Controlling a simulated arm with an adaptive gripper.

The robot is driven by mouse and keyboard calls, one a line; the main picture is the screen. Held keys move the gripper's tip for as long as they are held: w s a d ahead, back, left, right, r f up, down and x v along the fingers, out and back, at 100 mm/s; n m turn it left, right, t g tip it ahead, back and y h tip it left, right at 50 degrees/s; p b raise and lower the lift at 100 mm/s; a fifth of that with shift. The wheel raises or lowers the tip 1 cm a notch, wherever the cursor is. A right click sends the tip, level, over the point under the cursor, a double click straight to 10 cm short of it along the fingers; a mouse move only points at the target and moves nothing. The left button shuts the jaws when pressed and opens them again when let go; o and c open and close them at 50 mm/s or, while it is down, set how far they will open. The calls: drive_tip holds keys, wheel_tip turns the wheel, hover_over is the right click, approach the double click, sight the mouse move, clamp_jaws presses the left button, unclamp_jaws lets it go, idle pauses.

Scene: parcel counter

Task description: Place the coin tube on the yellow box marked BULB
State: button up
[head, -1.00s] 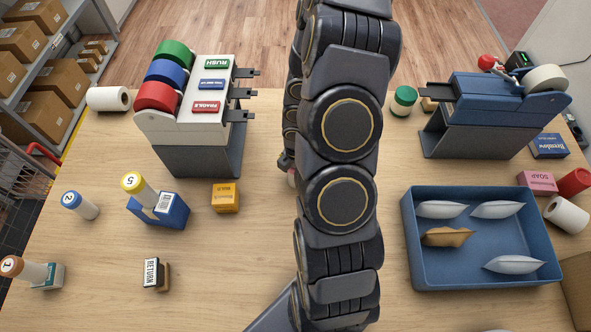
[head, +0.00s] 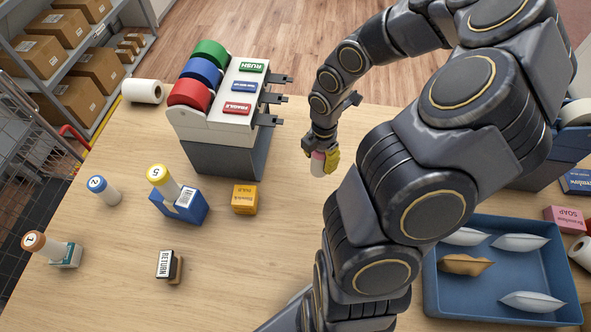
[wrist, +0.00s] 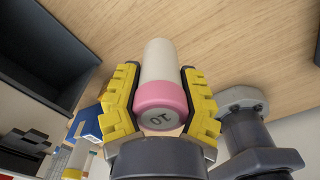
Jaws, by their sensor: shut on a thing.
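My gripper (head: 325,157) is above the counter to the right of the label dispenser. Its yellow fingers (wrist: 160,100) are shut on a white coin tube with a pink cap marked 10 (wrist: 158,68). The small yellow-orange box (head: 244,199) stands on the counter, left of and nearer than my gripper. Its lettering is too small to read surely. Its top looks bare. The tube is apart from it.
A yellow-capped tube 5 (head: 164,181) is at the blue box (head: 180,207), left of the yellow box. A blue-capped tube 2 (head: 104,190), brown-capped tube 1 (head: 45,246) and RETURN stamp (head: 167,266) stand nearby. The label dispenser (head: 225,155) is behind; a blue tray (head: 435,290) is right.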

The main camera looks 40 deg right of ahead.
drive_tip(key=r, duration=0.9)
drive_tip(key=shift+w+a, duration=0.3)
drive_tip(key=shift+a, duration=0.1)
drive_tip(key=w+a+m, duration=0.2)
drive_tip(key=w+a, duration=0.2)
drive_tip(key=a, duration=0.3)
drive_tip(key=m, duration=0.2)
hover_over(243, 195)
drive_tip(key=shift+f, duration=6.6)
drive_tip(key=shift+f, duration=0.1)
drive_tip(key=o, duration=1)
